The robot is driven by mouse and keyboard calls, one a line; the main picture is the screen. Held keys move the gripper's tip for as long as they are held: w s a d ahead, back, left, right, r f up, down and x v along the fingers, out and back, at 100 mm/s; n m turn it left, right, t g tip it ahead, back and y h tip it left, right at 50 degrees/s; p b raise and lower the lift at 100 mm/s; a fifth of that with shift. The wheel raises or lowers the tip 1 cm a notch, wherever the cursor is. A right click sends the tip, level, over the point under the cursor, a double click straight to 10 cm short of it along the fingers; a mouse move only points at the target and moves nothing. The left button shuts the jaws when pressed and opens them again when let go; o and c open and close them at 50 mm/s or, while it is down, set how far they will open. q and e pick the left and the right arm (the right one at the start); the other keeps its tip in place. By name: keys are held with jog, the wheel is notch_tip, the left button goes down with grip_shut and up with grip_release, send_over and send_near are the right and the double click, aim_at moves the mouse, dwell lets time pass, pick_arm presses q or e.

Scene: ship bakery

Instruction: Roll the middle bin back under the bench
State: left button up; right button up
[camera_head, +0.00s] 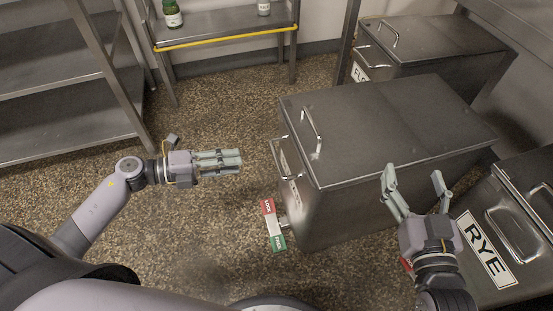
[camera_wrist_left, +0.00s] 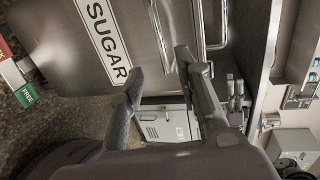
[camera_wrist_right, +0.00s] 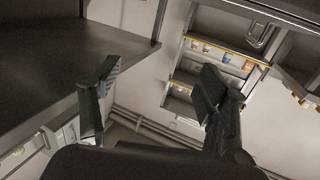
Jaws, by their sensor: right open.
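The middle bin (camera_head: 385,125) is a steel box with a flat lid, standing out on the floor between two other bins. Its front shows a SUGAR label (camera_wrist_left: 103,38) and a bar handle (camera_wrist_left: 160,35) in the left wrist view. A lid handle (camera_head: 311,132) and a red and green LOCK/FREE pedal (camera_head: 272,224) show in the head view. My left gripper (camera_head: 240,162) is open and empty, left of the bin's front and apart from it. My right gripper (camera_head: 414,175) is open and empty, near the bin's right side; contact cannot be told.
The RYE bin (camera_head: 485,250) stands at the right, close to the middle bin. Another bin (camera_head: 430,45), its label partly hidden, stands behind. A steel shelf rack (camera_head: 65,85) is at the left and a low shelf (camera_head: 225,30) at the back. Speckled floor (camera_head: 215,115) is clear between.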

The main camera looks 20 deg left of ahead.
aim_at(276, 158)
pick_arm(q)
jog(key=shift+b+x, duration=1)
jog(key=shift+x, duration=5.2)
pick_arm(e)
notch_tip(276, 158, up, 9)
jog(key=s+t+y, duration=0.1)
jog(key=t+y, duration=0.1)
jog(key=t, duration=0.3)
jog(key=shift+s+a+t, duration=0.3)
jog(key=shift+s+a, duration=0.05)
jog(key=shift+a, duration=0.1)
pick_arm(q)
grip_shut()
